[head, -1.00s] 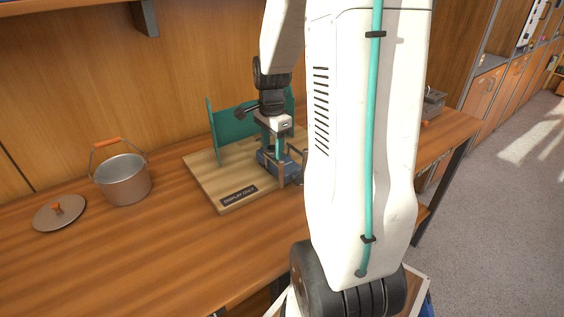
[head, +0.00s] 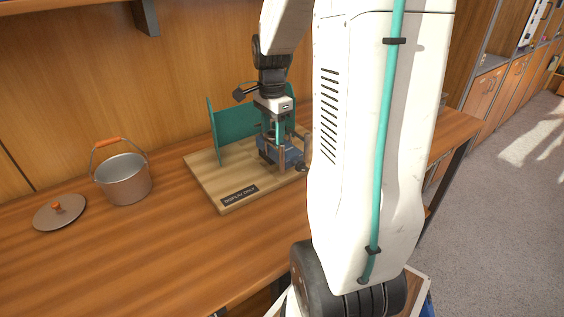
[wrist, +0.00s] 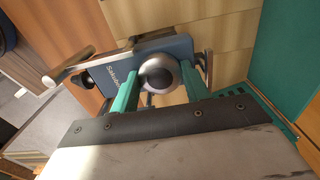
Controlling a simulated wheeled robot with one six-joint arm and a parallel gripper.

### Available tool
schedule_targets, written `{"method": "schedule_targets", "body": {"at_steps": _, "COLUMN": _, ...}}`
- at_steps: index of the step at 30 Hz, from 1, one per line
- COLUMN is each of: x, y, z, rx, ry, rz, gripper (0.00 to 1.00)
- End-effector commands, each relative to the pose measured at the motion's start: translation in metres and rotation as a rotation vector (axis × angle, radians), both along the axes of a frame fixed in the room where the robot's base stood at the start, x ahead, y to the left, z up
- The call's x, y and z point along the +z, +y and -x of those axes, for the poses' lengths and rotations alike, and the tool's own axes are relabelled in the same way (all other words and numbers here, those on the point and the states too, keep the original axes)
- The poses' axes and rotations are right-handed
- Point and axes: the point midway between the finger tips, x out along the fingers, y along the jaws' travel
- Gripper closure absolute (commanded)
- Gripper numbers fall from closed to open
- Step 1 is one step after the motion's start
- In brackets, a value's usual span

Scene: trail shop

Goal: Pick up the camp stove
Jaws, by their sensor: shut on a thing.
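The camp stove has a blue body (head: 292,156) and a dark knob, and shows over the wooden display board (head: 235,199) in the head view. In the wrist view its blue side (wrist: 112,76) carries white lettering, with a round metal burner part (wrist: 158,74) between my fingers. My gripper (head: 277,141) points down and is shut on the stove's upper middle. Its two green fingers also show in the wrist view (wrist: 159,88), one on each side of the burner. The stove seems slightly above the board; its underside is hard to see.
A green screen (head: 228,136) stands on the board's back edge. A "display only" label (head: 240,196) is at its front. A pot (head: 124,180) and its lid (head: 60,213) are on the counter (head: 150,245) at left. The counter's front left is clear.

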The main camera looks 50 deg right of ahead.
Motion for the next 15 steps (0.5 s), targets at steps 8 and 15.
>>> {"method": "schedule_targets", "body": {"at_steps": 8, "x": 0.022, "y": 0.000, "z": -0.001, "rx": 0.001, "ry": -0.003, "rz": 0.003, "gripper": 0.97}}
{"method": "schedule_targets", "body": {"at_steps": 15, "x": 0.040, "y": 0.000, "z": -0.001, "rx": 0.001, "ry": -0.003, "rz": 0.003, "gripper": 0.97}}
